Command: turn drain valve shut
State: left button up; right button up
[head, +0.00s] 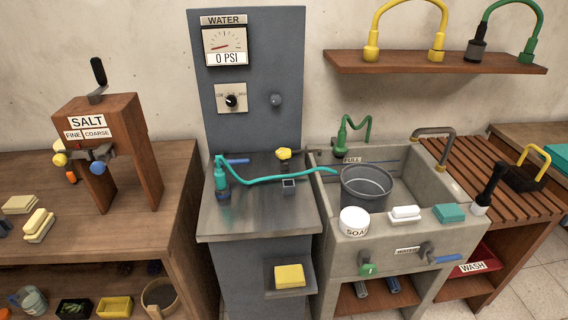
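The stone sink (340,256) has two fittings low on its front. A grey valve (427,249) with a blue lever (447,259) sits at the right; the lever points to the right, roughly level. A green round handle (369,269) sits to the left on a grey fitting. A small label (407,250) between them is too small to read surely. I cannot tell for certain which of the two is the drain valve. Neither of my grippers is in view.
A soap tub (354,221), a white brush (405,213) and a teal sponge (449,213) line the front rim. A black-handled brush (489,188) stands at the right. A red bin (477,257) is below right. The space before the valves looks clear.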

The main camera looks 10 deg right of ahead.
aim_at(282, 153)
jog(key=i+l+u, duration=0.15)
jog(key=l+u, duration=0.2)
jog(key=i+l+u, duration=0.15)
jog(key=l+u, duration=0.2)
